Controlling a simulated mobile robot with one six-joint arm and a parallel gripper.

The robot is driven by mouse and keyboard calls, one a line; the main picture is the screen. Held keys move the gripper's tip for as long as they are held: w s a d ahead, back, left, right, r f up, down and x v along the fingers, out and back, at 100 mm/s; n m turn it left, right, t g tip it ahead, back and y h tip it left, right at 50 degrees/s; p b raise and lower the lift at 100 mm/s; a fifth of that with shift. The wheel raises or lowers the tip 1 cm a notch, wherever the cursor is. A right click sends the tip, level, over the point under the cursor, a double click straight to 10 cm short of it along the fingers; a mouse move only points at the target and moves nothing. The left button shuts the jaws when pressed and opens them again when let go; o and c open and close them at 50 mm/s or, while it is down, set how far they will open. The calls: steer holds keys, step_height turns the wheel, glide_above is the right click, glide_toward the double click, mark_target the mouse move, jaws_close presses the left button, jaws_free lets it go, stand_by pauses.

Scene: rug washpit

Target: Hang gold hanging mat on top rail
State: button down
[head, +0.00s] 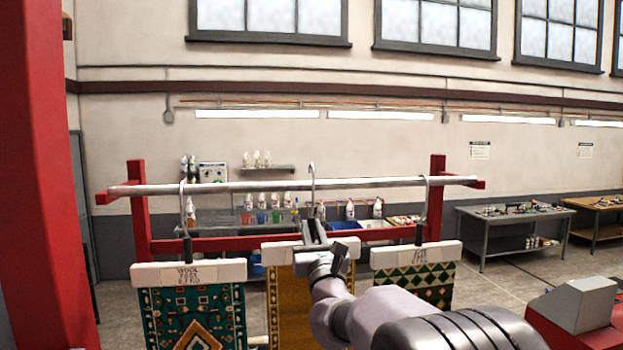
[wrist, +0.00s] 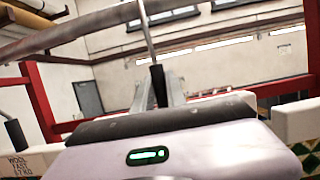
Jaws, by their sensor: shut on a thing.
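The gold mat (head: 284,305) hangs below a white header bar in the middle of the head view, partly hidden by my arm. My gripper (head: 315,232) is shut on the dark grip (wrist: 158,84) of its hanger, which stands upright between the fingers in the wrist view. The hanger's metal hook (head: 312,178) rises past the top rail (head: 255,187), its bend a little above the rail. I cannot tell whether it touches the rail. The rail also crosses the upper left of the wrist view (wrist: 75,30).
A green patterned mat (head: 192,315) hangs from the rail at left, and a green-and-cream mat (head: 425,282) at right, both close to the gold one. Red posts (head: 437,205) carry the rail. A bottle-lined bench and grey worktable (head: 515,225) stand behind.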

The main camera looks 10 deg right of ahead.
steer(key=shift+s, duration=0.1)
steer(key=shift+f+b, duration=1.15)
steer(key=shift+f, duration=0.3)
steer(key=c, duration=1.3)
jaws_free()
